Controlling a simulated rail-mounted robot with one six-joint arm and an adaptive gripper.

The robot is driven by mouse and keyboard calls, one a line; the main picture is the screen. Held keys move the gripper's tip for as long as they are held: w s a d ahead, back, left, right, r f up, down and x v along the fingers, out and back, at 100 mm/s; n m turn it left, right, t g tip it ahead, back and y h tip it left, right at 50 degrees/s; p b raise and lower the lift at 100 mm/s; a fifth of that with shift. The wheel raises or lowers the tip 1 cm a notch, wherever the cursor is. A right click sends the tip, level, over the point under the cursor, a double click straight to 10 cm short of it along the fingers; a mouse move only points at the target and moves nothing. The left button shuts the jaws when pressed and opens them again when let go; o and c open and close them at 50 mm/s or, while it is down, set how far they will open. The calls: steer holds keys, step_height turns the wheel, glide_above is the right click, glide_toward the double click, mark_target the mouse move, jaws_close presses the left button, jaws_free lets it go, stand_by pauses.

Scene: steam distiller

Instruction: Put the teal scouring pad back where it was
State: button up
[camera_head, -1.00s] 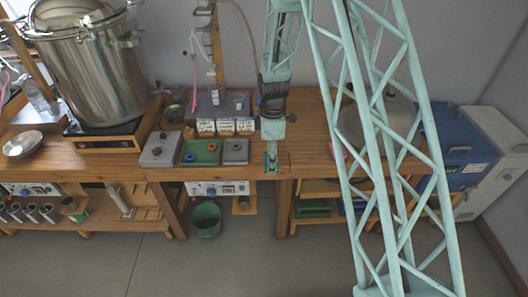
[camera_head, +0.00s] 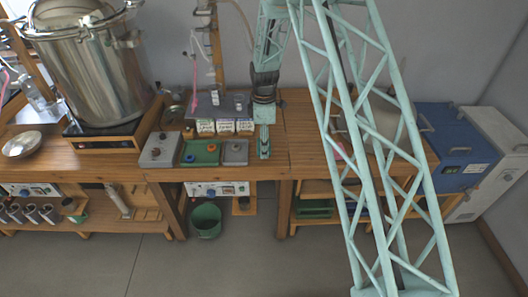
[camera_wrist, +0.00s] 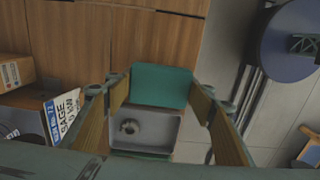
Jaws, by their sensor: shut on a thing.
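The teal scouring pad (camera_wrist: 162,86) is between the fingertips of my gripper (camera_wrist: 160,92) in the wrist view, and the gripper is shut on it. In the head view my gripper (camera_head: 264,152) hangs over the front part of the wooden counter, just right of a grey tray (camera_head: 236,152). The pad is hard to tell from the teal gripper there. In the wrist view the grey tray (camera_wrist: 170,128), with a small round knob-like thing in it, shows beyond the pad.
Another grey tray (camera_head: 159,150) with an orange-brown thing stands further left. Labelled small boxes (camera_head: 225,127) stand behind the trays, close to my gripper; one shows in the wrist view (camera_wrist: 58,113). A steel pot (camera_head: 90,65) stands left. Bare counter (camera_head: 304,140) lies right of my gripper.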

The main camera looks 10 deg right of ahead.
steer(key=shift+f, duration=0.1)
steer(key=shift+f+b, duration=0.3)
steer(key=shift+f, duration=1.35)
steer(key=shift+f, duration=0.2)
steer(key=o, duration=1)
steer(key=shift+c, duration=0.2)
steer(key=shift+r, duration=0.25)
step_height(320, 180, up, 11)
steer(key=shift+f+p, duration=0.2)
steer(key=shift+p, duration=0.5)
steer(key=shift+r, duration=0.65)
